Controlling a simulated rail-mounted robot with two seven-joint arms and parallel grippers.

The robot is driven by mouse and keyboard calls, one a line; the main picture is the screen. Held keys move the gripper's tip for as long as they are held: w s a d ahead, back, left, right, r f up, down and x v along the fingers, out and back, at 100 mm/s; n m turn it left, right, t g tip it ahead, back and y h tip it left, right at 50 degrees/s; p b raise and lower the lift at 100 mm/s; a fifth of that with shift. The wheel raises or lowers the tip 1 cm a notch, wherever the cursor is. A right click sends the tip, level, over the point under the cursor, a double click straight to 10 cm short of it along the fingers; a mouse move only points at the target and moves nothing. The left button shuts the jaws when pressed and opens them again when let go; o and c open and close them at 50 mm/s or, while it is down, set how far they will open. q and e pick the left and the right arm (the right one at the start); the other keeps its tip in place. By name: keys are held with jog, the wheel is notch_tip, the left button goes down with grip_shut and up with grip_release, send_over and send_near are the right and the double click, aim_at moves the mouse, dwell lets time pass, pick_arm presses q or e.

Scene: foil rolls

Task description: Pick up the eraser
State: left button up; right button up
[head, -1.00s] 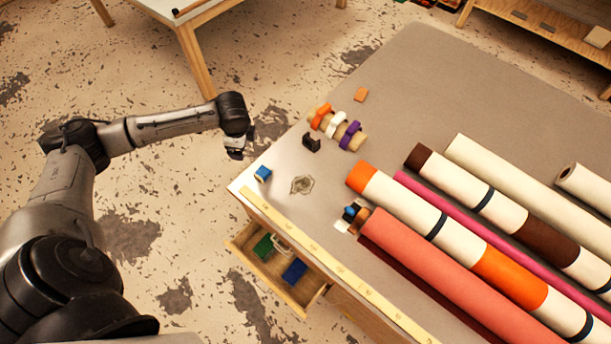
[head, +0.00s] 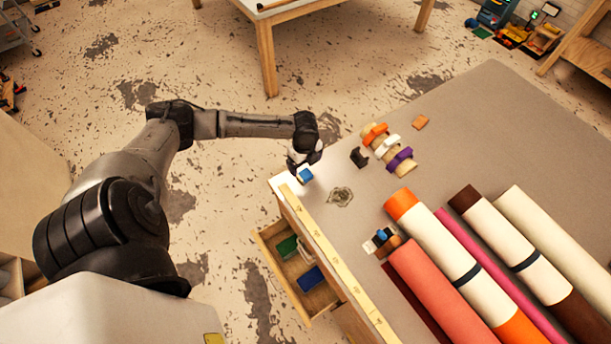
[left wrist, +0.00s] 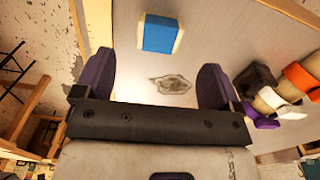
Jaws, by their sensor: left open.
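A small blue block with pale ends, which looks like the eraser (head: 306,175), lies on the table's near left corner. It also shows in the left wrist view (left wrist: 159,34), upper middle, beyond the fingertips. My left gripper (head: 297,168) is just left of and above the eraser and partly overlaps it in the head view. In the left wrist view its two dark purple fingers (left wrist: 155,78) are spread apart with nothing between them touching. My right gripper is not in view.
On the table (head: 455,120), a grey scribbled mark (head: 340,196), a black block (head: 359,158), a roll with coloured bands (head: 388,150) and an orange piece (head: 420,122) lie nearby. Large rolls (head: 470,270) fill the right. An open drawer (head: 295,272) sticks out below the ruler-marked edge.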

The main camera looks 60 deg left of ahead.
aim_at(305, 174)
pick_arm(q)
jog(key=shift+d+f+p, duration=0.2)
jog(key=shift+f+p, duration=0.15)
jog(key=shift+f, duration=3.25)
jog(key=shift+c, duration=0.2)
jog(key=c, duration=1)
jog(key=shift+r, duration=0.1)
jog(key=shift+r, duration=0.55)
notch_tip(305, 174, up, 3)
jog(key=shift+f, duration=0.15)
jog(key=w+d+r, duration=0.1)
jog(key=d+r, duration=0.1)
jog(key=d, duration=0.1)
jog(key=w+d+r+b, duration=0.1)
jog(key=d+r, duration=0.1)
jog(key=d, duration=0.2)
jog(key=w+d+r, duration=0.1)
jog(key=d+r, duration=0.2)
jog(key=d, duration=0.1)
jog(key=shift+w+d+b, duration=0.1)
jog(key=shift+w+b, duration=0.2)
jog(key=shift+b, duration=0.05)
